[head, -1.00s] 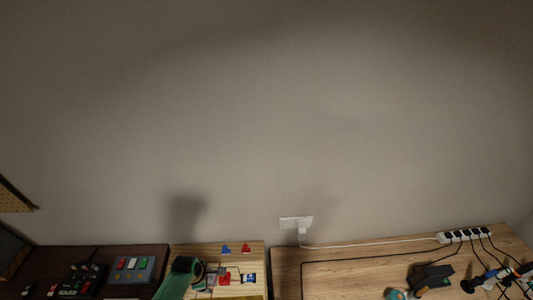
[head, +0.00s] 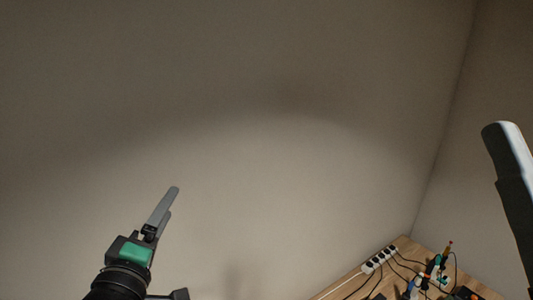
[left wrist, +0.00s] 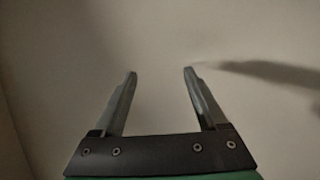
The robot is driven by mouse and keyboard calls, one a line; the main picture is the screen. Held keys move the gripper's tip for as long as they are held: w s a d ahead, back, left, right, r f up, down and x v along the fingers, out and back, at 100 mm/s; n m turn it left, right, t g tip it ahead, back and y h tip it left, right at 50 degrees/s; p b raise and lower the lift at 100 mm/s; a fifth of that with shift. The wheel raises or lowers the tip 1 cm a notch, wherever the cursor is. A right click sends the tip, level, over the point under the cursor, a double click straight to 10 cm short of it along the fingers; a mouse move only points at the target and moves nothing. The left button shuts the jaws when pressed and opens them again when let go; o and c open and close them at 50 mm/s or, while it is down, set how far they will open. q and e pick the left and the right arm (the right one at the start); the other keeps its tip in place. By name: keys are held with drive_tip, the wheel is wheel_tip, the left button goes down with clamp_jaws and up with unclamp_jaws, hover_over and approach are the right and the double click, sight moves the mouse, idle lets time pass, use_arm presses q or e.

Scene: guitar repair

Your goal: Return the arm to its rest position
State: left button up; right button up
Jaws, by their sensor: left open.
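My left gripper (head: 168,200) is raised in front of the bare wall at the lower left of the head view, its grey fingers pointing up. In the left wrist view the left gripper (left wrist: 160,74) has its two fingers spread wide apart. Nothing is between them; only plain wall shows behind. My right gripper is not identifiable in either view.
A wooden workbench (head: 335,291) fills the lower right corner, with a white power strip (head: 379,260), dark cables and several tools (head: 437,265). A grey and dark upright piece (head: 510,160) stands at the right edge. The wall around the left gripper is clear.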

use_arm(q)
drive_tip(key=s+d+r+m+t+h, duration=0.1)
drive_tip(key=s+r+m+t, duration=0.7)
drive_tip(key=s+r+m, duration=0.5)
drive_tip(key=shift+s+d+r, duration=0.2)
drive_tip(key=shift+s+r, duration=3.3)
drive_tip(key=shift+s, duration=0.45)
